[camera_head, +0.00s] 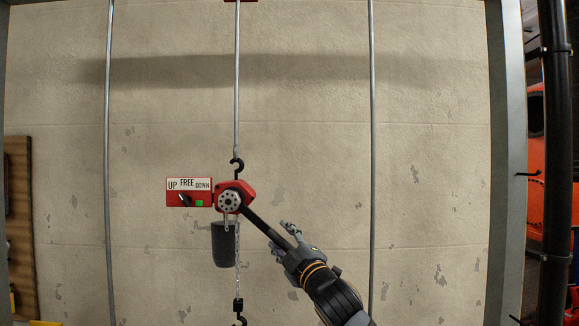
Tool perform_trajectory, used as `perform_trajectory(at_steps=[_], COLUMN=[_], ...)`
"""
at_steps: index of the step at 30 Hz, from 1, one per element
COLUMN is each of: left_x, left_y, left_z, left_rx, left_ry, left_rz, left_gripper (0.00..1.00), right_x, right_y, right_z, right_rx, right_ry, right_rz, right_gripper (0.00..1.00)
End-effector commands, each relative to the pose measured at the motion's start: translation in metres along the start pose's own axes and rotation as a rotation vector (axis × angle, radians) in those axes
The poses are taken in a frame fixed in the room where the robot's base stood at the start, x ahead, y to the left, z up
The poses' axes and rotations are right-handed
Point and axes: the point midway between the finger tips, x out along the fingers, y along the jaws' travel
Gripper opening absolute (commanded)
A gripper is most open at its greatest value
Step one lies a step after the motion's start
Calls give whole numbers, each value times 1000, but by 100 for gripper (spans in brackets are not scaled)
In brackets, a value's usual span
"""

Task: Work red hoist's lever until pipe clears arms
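The red hoist (236,193) hangs from a black hook on a rod in the middle of the head view. Its black lever (262,228) slants down to the right. My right gripper (280,237) comes in from the lower right and is at the lever's lower end. Its fingers lie on either side of the lever and look spread, with a gap to it. A red box (189,192) on the hoist's left reads UP, FREE, DOWN. Its black pointer slants toward UP, and a green patch shows. The pipe, its arms and my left gripper are not in view.
A dark grey container (223,244) hangs under the hoist, beside a chain ending in a lower black hook (239,310). Thin vertical rods (371,120) stand left and right. Grey posts (507,150) frame the pale wall. Space right of the lever looks clear.

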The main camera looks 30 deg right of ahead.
Motion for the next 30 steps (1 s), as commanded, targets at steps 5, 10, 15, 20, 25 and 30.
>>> perform_trajectory(at_steps=[5, 10, 15, 20, 25, 30], left_x=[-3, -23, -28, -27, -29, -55], left_y=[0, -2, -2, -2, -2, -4], left_z=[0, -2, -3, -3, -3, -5], left_rx=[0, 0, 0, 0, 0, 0], left_ry=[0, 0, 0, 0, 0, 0], left_rz=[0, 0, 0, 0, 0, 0], left_gripper=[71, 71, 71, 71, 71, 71], right_x=[0, 0, -1, -1, -1, 3], right_y=[4, 29, 41, 40, 42, 68], right_z=[0, -1, 1, 2, 1, -4], right_rx=[-7, -70, -111, -112, -115, -172], right_ry=[0, -1, 0, 1, 1, -1], right_rz=[-2, -34, -60, -64, -65, -94], right_gripper=[45, 45, 45, 45, 45, 45])
